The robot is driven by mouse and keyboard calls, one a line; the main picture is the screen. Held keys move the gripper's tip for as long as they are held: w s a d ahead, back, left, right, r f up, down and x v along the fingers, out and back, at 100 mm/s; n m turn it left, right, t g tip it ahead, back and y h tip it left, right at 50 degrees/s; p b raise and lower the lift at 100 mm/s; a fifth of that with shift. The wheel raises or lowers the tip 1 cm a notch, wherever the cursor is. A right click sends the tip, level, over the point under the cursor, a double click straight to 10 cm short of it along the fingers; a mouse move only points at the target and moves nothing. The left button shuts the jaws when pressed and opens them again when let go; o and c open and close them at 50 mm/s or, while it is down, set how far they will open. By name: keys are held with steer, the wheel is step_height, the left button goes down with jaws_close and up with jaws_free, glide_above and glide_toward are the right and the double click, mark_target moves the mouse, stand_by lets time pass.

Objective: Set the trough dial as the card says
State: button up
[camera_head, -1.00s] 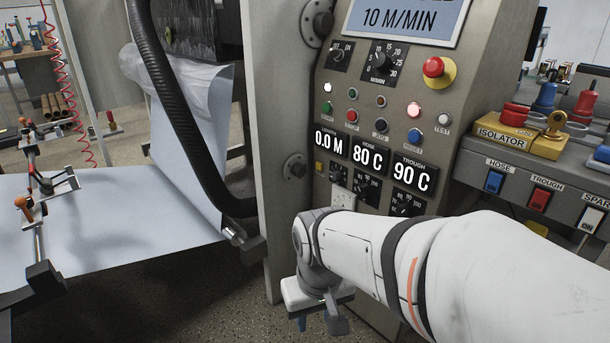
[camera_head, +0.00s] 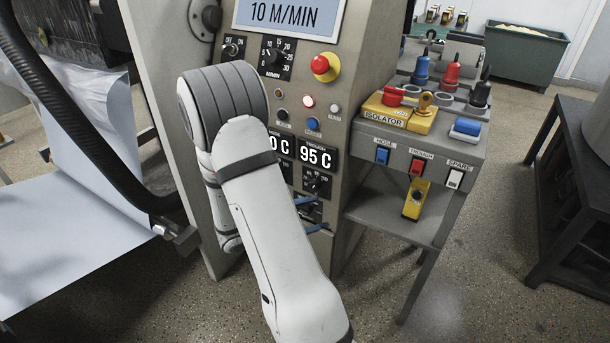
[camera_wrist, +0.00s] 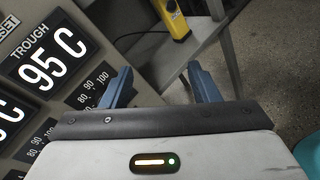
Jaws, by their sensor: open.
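The trough display (camera_head: 316,156) on the machine panel reads 95 C; it also shows in the wrist view (camera_wrist: 45,62). The trough dial (camera_head: 316,182) is just below it, with a dark knob and white scale marks. In the wrist view only part of a dial scale (camera_wrist: 92,84) shows, left of my fingers. My gripper (camera_head: 313,214) has blue fingers and is in front of the panel, just below the trough dial. In the wrist view my gripper (camera_wrist: 160,84) is open, with nothing between the fingers. I cannot make out a setting card.
My arm covers part of the panel and the hose display. A red emergency button (camera_head: 322,66) is above. To the right, a grey side bench (camera_head: 420,150) carries the isolator (camera_head: 400,115) and switches. A yellow device (camera_head: 416,200) is below the switches, near the lower shelf. Floor is open at front right.

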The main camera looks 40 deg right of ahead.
mark_target(313, 189)
steer(key=w+f+n+t+h+p, duration=0.1)
steer(key=w+f+n+t+p, duration=0.3)
steer(key=w+n+t, duration=0.45)
steer(key=x, duration=0.8)
steer(key=shift+s+d+f, duration=0.1)
steer(key=shift+s+f, duration=0.05)
steer(key=shift+c, duration=0.2)
steer(key=c, duration=0.9)
steer(key=shift+c, duration=0.2)
